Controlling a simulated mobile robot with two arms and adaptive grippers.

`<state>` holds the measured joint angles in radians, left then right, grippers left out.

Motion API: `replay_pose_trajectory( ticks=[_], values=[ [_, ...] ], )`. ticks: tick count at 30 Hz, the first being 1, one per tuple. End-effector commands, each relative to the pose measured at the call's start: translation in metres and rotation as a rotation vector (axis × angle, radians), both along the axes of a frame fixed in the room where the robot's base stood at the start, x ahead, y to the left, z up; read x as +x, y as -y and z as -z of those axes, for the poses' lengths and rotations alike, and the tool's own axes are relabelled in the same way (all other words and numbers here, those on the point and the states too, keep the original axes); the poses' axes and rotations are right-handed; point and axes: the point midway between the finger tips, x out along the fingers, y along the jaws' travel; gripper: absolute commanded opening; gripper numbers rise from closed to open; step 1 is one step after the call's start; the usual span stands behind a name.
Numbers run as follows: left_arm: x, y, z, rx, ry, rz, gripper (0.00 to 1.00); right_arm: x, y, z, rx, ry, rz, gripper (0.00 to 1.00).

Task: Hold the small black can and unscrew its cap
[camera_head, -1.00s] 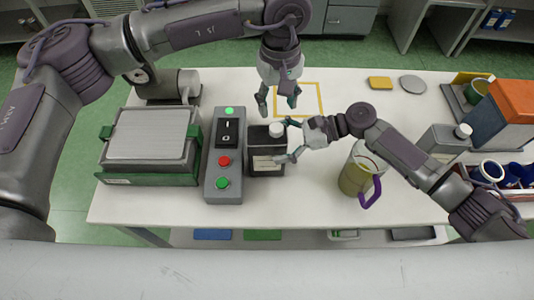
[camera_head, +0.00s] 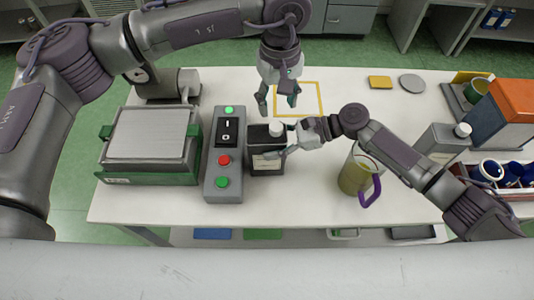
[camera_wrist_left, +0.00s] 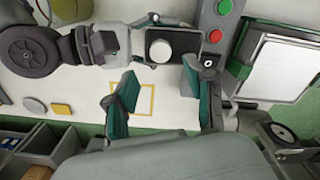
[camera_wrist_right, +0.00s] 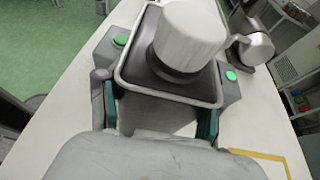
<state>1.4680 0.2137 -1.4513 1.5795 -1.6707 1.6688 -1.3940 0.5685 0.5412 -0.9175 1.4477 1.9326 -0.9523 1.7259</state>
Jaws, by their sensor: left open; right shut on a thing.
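The small black can (camera_head: 266,160) stands upright on the white table, with a pale label on its front and a white cap (camera_head: 277,129) on top. The cap also shows large in the right wrist view (camera_wrist_right: 188,35) and from above in the left wrist view (camera_wrist_left: 160,50). My right gripper (camera_head: 280,148) comes in from the right and is shut on the can body, one finger on each side in the right wrist view. My left gripper (camera_head: 277,104) is open and empty, pointing down behind and above the can, apart from the cap.
A control box (camera_head: 224,188) with buttons stands close left of the can, and a green-framed machine (camera_head: 150,135) is further left. A yellow-green jug (camera_head: 352,178) with a purple handle stands to the right. A yellow square outline (camera_head: 321,98) marks free table behind.

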Motion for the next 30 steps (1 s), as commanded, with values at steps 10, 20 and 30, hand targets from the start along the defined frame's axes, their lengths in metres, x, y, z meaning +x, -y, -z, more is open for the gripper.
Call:
replay_pose_trajectory(
  ticks=[10,20,30],
  values=[
    [0.000,0.000,0.000,-0.001,0.000,0.250,0.54,0.000,0.000,0.001,-0.001,0.000,-0.001,0.00],
    [-0.001,-0.001,0.023,-0.001,-0.004,0.396,0.54,-0.001,0.000,0.001,-0.001,0.000,-0.001,0.00],
    [0.000,-0.001,0.071,-0.001,-0.002,0.393,0.54,-0.001,0.000,0.001,-0.002,-0.002,-0.001,0.00]
  ],
)
